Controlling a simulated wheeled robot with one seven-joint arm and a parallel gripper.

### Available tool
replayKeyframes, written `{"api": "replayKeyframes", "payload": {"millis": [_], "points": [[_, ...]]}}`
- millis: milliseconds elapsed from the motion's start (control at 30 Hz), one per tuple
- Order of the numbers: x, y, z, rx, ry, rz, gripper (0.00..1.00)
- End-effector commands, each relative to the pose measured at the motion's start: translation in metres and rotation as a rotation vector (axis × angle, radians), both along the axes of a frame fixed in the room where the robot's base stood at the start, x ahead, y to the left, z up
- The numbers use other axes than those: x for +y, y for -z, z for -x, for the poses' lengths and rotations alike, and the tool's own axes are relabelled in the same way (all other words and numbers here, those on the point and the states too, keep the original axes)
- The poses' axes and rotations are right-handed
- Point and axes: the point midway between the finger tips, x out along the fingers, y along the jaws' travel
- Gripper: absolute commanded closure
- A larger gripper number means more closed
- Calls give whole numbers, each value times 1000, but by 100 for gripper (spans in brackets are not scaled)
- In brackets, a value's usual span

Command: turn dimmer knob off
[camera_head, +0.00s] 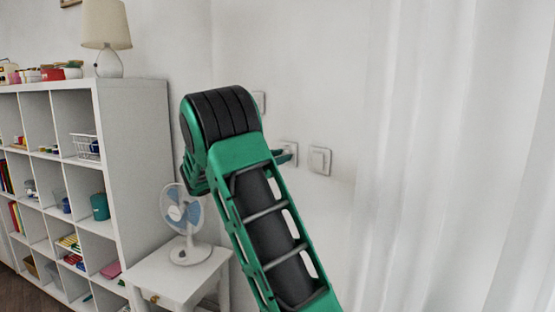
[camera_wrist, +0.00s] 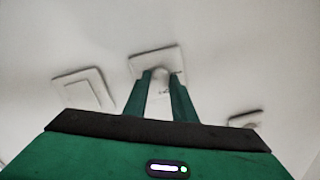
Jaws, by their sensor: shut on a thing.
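The dimmer is a white square wall plate (camera_wrist: 140,66) with a small round knob (camera_wrist: 160,72) at its middle in the wrist view. My gripper (camera_wrist: 161,80) has its two green fingers on either side of the knob and is shut on it. The fingertips reach close to the plate and hide the sides of the knob. In the head view the dimmer plate (camera_head: 292,145) shows on the wall just right of my arm, with the green fingers (camera_head: 284,156) against it. The knob's turn angle cannot be read.
A white switch plate (camera_head: 320,160) is right of the dimmer, and another plate (camera_head: 259,99) is up and left, partly behind my arm. A fan (camera_head: 184,222) stands on a small white table (camera_head: 165,277). A shelf (camera_head: 140,150) with a lamp (camera_head: 107,30) is left; a sheer curtain (camera_head: 440,160) hangs right.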

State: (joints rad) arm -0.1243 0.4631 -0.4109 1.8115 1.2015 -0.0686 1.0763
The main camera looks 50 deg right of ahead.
Motion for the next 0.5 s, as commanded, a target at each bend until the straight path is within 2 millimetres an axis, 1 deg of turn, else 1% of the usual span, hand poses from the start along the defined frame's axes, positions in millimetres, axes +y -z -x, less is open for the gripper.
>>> {"api": "replayKeyframes", "payload": {"millis": [267, 500], "points": [[1, -2, -3, 104, -7, 3, 98], [2, -4, -4, 300, -8, 6, 98]]}}
